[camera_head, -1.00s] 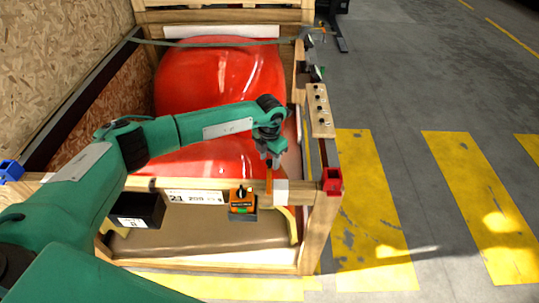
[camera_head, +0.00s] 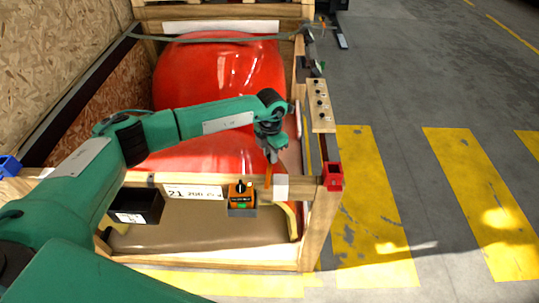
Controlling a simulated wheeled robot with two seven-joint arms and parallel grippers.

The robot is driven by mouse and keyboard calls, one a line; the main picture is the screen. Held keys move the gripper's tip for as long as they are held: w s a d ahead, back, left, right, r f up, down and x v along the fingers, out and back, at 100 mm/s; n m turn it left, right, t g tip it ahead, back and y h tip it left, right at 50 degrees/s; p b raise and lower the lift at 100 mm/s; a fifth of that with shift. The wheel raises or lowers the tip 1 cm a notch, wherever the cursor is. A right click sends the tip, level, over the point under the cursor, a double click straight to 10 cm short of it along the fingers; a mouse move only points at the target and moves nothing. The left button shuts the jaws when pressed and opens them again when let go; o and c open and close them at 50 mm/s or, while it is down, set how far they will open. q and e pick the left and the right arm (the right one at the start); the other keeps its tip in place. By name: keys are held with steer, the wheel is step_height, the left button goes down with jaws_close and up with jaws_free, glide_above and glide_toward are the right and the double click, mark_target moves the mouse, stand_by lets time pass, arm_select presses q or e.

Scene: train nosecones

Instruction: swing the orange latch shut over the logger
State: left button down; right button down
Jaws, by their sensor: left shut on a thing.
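The orange latch (camera_head: 268,176) is a thin upright strip at the crate's front rail, beside a white block (camera_head: 281,188). My left gripper (camera_head: 271,160) points down and is shut on the upper end of the latch. The logger (camera_head: 241,193) is an orange box with a black knob and a green patch. It sits in a dark holder on the front rail, a little left of the latch. The latch stands upright and apart from the logger. My right gripper is not in view.
A wooden crate holds a large red nosecone (camera_head: 220,75). A black bin (camera_head: 137,206) and a white number label (camera_head: 193,192) are on the front rail. A red corner piece (camera_head: 332,176) and a wooden strip with black knobs (camera_head: 320,105) are at right.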

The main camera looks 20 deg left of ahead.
arm_select(q)
steer(key=d+m+b, duration=0.1)
steer(key=m+b, duration=0.2)
steer(key=b, duration=0.1)
steer(key=d+m+b, duration=0.1)
steer(key=m+b, duration=0.2)
steer(key=b, duration=0.1)
steer(key=d+m+b, duration=0.1)
steer(key=m+b, duration=0.3)
steer(key=shift+s+d+r+b, duration=0.1)
steer(key=shift+s+d+b, duration=0.05)
steer(key=shift+s+b, duration=0.2)
steer(key=c, duration=1.2)
jaws_free()
